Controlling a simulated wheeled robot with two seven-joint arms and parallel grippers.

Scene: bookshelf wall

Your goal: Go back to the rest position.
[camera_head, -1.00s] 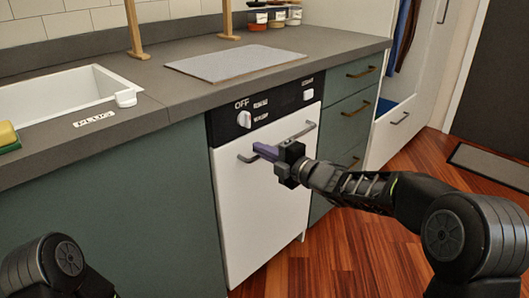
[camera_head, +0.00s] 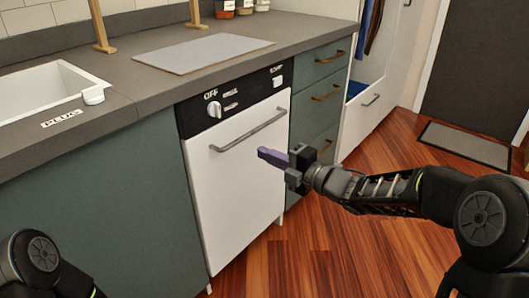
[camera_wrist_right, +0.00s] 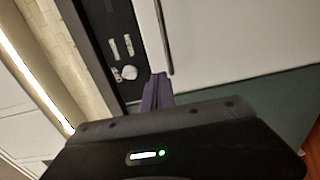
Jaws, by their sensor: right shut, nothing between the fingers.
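My right gripper (camera_head: 273,157) reaches in from the right in the head view, its purple fingers pointing left. It is shut and empty, in front of the white dishwasher door (camera_head: 230,195) and apart from the door's metal handle (camera_head: 250,131). In the right wrist view the purple fingers (camera_wrist_right: 157,92) are together, with the handle (camera_wrist_right: 163,38) beyond them. My left arm shows only as a dark joint at the lower left of the head view; the left gripper is out of view.
The dishwasher door looks shut under the grey counter (camera_head: 120,75). Green drawers (camera_head: 318,95) stand right of it, then a white drawer (camera_head: 370,100) standing partly open. A white sink (camera_head: 50,95) is at the left. Wooden floor (camera_head: 370,245) is clear at the right.

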